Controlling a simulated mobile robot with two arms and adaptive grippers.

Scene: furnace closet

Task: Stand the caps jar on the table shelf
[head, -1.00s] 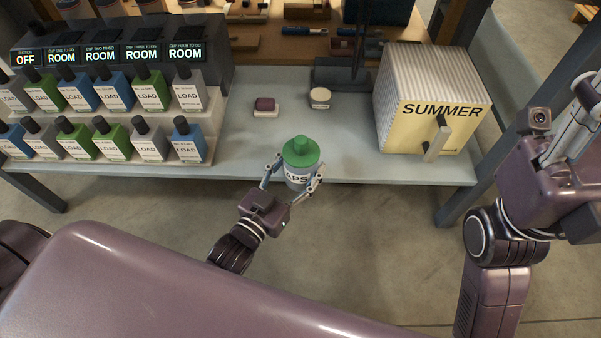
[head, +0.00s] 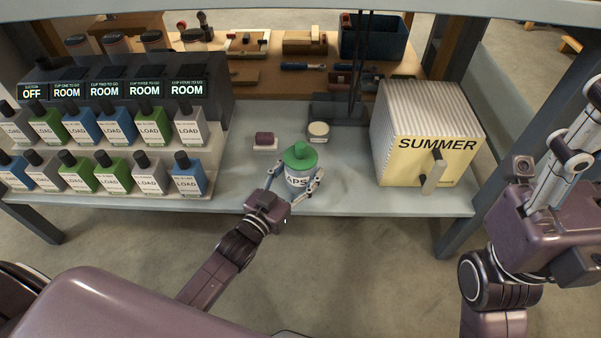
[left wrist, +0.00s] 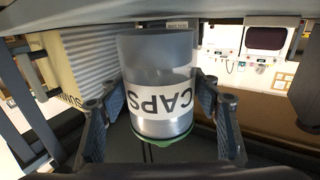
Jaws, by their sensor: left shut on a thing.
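The caps jar (head: 299,168) has a grey body, a white CAPS label and a green lid. My left gripper (head: 300,186) is shut on it, a finger on each side, near the front edge of the pale table shelf (head: 345,192). The jar looks upright in the head view. I cannot tell whether its base touches the shelf. In the left wrist view the jar (left wrist: 158,85) appears upside down between the fingers (left wrist: 160,115). My right arm shows at the right of the head view; its fingertips are not clearly visible.
Bottles labelled LOAD (head: 112,128) stand in stepped rows at the left. A yellow SUMMER box (head: 428,145) stands at the right. A dark red block (head: 264,138) and a round pale-topped item (head: 318,131) sit behind the jar. Bare shelf lies between jar and box.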

